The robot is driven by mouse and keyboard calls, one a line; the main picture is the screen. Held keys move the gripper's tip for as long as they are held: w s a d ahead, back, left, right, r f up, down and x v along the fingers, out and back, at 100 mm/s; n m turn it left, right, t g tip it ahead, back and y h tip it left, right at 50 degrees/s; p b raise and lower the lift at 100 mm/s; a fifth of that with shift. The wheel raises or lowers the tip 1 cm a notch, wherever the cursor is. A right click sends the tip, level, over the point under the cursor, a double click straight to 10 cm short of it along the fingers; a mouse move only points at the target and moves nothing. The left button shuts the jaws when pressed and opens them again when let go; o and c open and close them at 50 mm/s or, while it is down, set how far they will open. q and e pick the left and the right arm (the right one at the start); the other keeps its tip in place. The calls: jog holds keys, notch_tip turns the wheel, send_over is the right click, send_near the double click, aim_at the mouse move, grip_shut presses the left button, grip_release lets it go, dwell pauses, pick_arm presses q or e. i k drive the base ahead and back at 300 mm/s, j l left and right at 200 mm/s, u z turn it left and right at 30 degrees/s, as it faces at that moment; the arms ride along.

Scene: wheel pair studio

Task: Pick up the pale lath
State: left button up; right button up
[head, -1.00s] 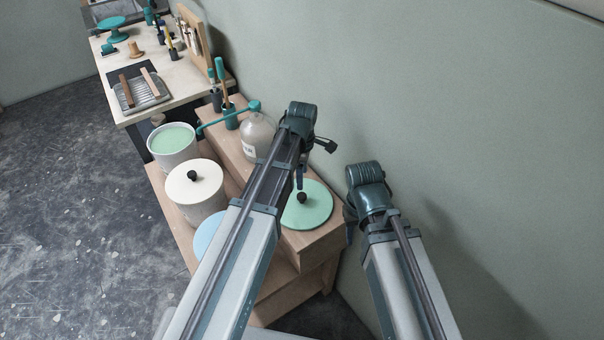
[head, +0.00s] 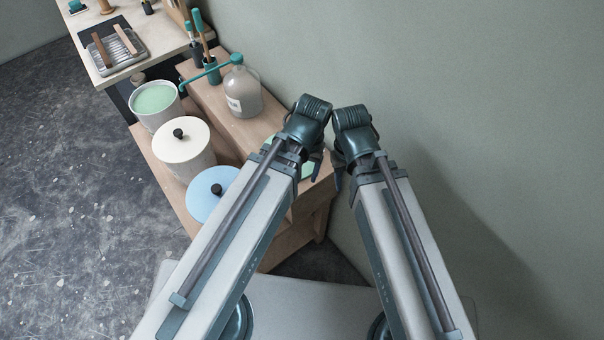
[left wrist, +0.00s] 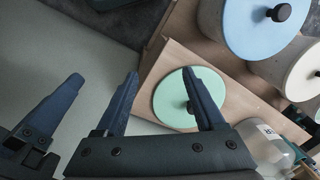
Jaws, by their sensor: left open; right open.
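The pale lath (head: 126,40) lies across a grey ribbed tray (head: 137,59) on the far workbench, at the upper left of the head view. A brown lath (head: 102,50) lies beside it, to its left. My left gripper (left wrist: 160,73) is open and empty, with a mint-green lid below its fingers in the left wrist view. My right gripper (head: 338,180) is open beside the left one in the head view, its fingers partly hidden. Both grippers are far from the pale lath. The lath is not in the left wrist view.
A wooden stepped stand (head: 222,119) between me and the workbench (head: 165,42) holds a green-filled bucket (head: 156,103), white-lidded (head: 182,139) and blue-lidded (head: 213,194) tubs and a glass jug (head: 242,92). A wall (head: 430,90) is close on the right. Open floor (head: 60,170) lies left.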

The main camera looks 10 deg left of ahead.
aim_at(123, 36)
jog(key=k+j, duration=0.75)
jog(key=j, duration=1.15)
jog(key=k+j, duration=0.15)
jog(key=j, duration=0.75)
jog(key=i+j, duration=0.2)
jog(key=j, duration=0.2)
jog(key=i+j, duration=0.25)
jog(key=j, duration=0.15)
jog(key=i+j, duration=0.2)
jog(key=j, duration=0.2)
jog(key=i+j, duration=0.2)
jog(key=j, duration=0.2)
jog(key=i+j, duration=0.2)
jog(key=i+j+z, duration=0.45)
jog(key=i+j, duration=0.15)
jog(key=i+j+z, duration=0.45)
jog(key=j, duration=0.3)
jog(key=i+j+z, duration=0.25)
jog(key=j, duration=0.2)
